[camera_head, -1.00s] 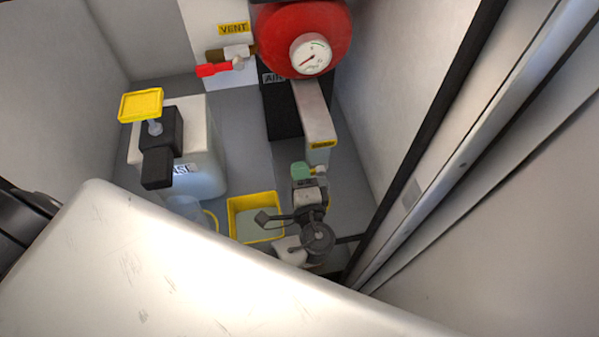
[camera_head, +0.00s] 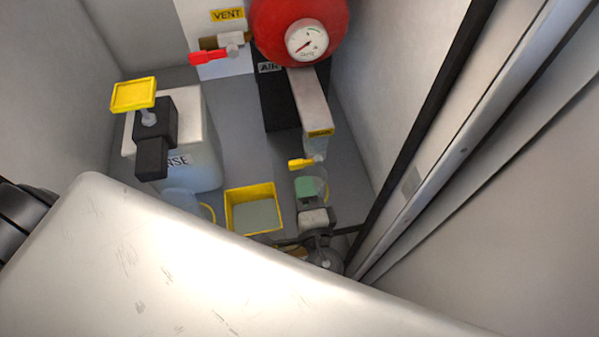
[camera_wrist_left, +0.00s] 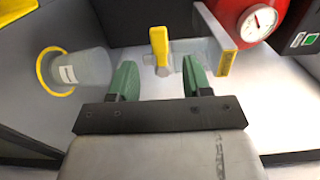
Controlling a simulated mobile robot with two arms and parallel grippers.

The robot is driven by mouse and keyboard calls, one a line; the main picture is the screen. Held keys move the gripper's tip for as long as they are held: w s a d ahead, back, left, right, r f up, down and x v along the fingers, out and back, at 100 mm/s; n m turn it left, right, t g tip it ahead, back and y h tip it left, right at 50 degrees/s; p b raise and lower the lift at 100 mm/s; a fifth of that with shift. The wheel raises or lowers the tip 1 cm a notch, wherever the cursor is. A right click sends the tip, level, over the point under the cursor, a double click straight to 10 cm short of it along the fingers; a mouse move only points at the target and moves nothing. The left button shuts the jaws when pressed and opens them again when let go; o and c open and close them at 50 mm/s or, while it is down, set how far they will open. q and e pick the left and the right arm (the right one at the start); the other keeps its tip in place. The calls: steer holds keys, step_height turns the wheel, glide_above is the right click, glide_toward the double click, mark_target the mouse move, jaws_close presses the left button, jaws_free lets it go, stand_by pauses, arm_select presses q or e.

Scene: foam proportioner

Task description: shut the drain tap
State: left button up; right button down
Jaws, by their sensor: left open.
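The drain tap has a yellow lever (camera_head: 301,163) below the yellow-labelled end of a grey block; in the head view the lever points left. In the left wrist view the lever (camera_wrist_left: 158,42) stands upright in the picture above a pale pivot. My left gripper (camera_head: 311,187) is just below the tap in the head view, seen from behind. My right gripper is not in view.
A yellow-rimmed tray (camera_head: 277,208) and a clear jug (camera_head: 182,198) with a yellow handle stand left of the gripper. A white tank (camera_head: 200,165) is further left. A red vessel (camera_head: 270,30) with a gauge and a red-handled vent valve (camera_head: 208,57) are behind. A wall is close right.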

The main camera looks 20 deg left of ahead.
arm_select(q)
steer(key=v, duration=0.3)
steer(key=shift+s+d, duration=0.2)
steer(key=shift+s, duration=0.1)
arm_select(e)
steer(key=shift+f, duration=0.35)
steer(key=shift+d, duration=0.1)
